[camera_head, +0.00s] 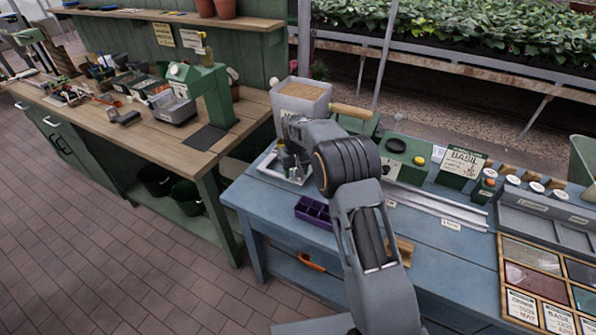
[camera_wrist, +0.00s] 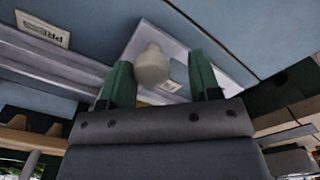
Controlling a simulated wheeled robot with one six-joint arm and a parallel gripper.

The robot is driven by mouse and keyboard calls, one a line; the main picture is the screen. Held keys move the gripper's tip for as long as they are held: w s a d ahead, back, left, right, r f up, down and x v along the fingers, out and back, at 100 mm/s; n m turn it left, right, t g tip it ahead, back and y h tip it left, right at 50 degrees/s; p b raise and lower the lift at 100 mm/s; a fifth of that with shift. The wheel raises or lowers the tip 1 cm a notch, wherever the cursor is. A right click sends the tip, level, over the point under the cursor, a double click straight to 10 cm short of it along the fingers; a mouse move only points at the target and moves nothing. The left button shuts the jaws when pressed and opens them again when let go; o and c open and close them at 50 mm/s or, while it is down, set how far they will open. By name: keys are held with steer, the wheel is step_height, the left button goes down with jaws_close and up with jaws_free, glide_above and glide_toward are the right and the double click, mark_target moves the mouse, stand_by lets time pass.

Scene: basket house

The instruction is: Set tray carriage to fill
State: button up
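The tray carriage (camera_head: 268,172) is a pale, shallow frame at the left end of the blue bench, partly hidden by my gripper (camera_head: 291,160). In the wrist view the pale carriage (camera_wrist: 180,45) has an off-white rounded knob (camera_wrist: 152,67) standing on it. My two green fingers stand apart on either side of the knob, with a gap visible at the right finger. Contact at the left finger is unclear. The metal rails (camera_head: 440,205) run rightward along the bench, with small labels beside them.
A purple cell tray (camera_head: 313,211) lies in front of the carriage. A soil-filled hopper (camera_head: 302,104) stands behind it. A wooden bench (camera_head: 150,130) is at left.

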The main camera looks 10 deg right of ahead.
steer(key=shift+o, duration=0.2)
steer(key=shift+d, duration=0.2)
step_height(320, 180, up, 14)
stand_by(0.4)
steer(key=shift+w+f, duration=0.1)
step_height(320, 180, down, 4)
steer(key=s, duration=0.3)
steer(key=s+d+r+t, duration=0.1)
steer(key=s+d, duration=0.1)
steer(key=s, duration=0.7)
steer(key=s+d+r+m+t, duration=0.1)
steer(key=s+d+r, duration=0.1)
steer(key=s, duration=0.8)
steer(key=s+d+r+t, duration=0.1)
steer(key=s+d+r, duration=0.1)
steer(key=s, duration=0.8)
steer(key=shift+d+m+t+p, duration=0.3)
steer(key=shift+d+m, duration=0.05)
steer(key=shift+m, duration=0.05)
